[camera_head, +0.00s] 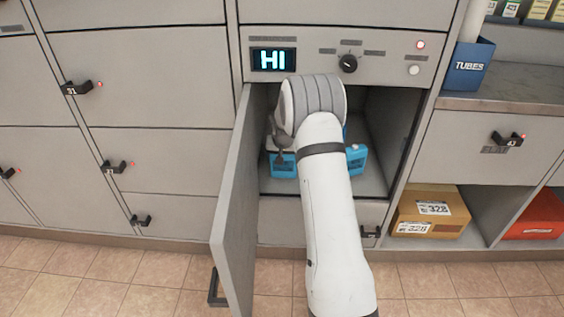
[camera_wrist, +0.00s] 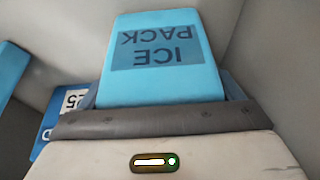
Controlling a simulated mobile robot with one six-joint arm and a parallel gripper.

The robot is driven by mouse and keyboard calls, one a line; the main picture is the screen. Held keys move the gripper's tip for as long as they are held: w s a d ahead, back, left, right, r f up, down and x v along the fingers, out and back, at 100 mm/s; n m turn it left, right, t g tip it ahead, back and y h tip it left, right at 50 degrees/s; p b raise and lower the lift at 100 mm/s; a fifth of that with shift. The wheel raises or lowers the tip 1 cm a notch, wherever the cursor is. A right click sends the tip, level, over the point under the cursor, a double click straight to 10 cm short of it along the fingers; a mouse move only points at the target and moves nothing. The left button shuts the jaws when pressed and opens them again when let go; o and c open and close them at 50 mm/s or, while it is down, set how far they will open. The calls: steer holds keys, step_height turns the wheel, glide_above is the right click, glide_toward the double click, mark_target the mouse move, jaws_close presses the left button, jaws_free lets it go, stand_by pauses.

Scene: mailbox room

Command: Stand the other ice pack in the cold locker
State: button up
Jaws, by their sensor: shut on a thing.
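In the wrist view a light blue ice pack (camera_wrist: 165,62), its printed label upside down, rises from my gripper (camera_wrist: 150,118), which is shut on it. In the head view my gripper (camera_head: 281,145) is inside the open cold locker (camera_head: 395,135), mostly hidden behind my arm. Blue shapes show low in the locker, left (camera_head: 284,165) and right (camera_head: 357,160) of my arm; I cannot tell which is the held pack. Whether the pack touches the floor is hidden.
The locker door (camera_head: 238,200) stands open on the left. A knob (camera_head: 347,64) and a display (camera_head: 273,59) reading HI sit above the opening. In the wrist view, a blue item labelled 25 (camera_wrist: 62,92) and another blue thing (camera_wrist: 10,75) are close by.

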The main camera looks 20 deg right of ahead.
mark_target(283, 166)
steer(key=shift+f, duration=0.1)
steer(key=shift+f, duration=0.15)
steer(key=o, duration=1)
steer(key=shift+o, duration=0.2)
steer(key=p+v, duration=0.3)
steer(key=v, duration=0.4)
steer(key=shift+w, duration=0.1)
steer(key=shift+s+r, duration=0.2)
steer(key=shift+r, duration=0.15)
steer(key=shift+s+f, duration=0.1)
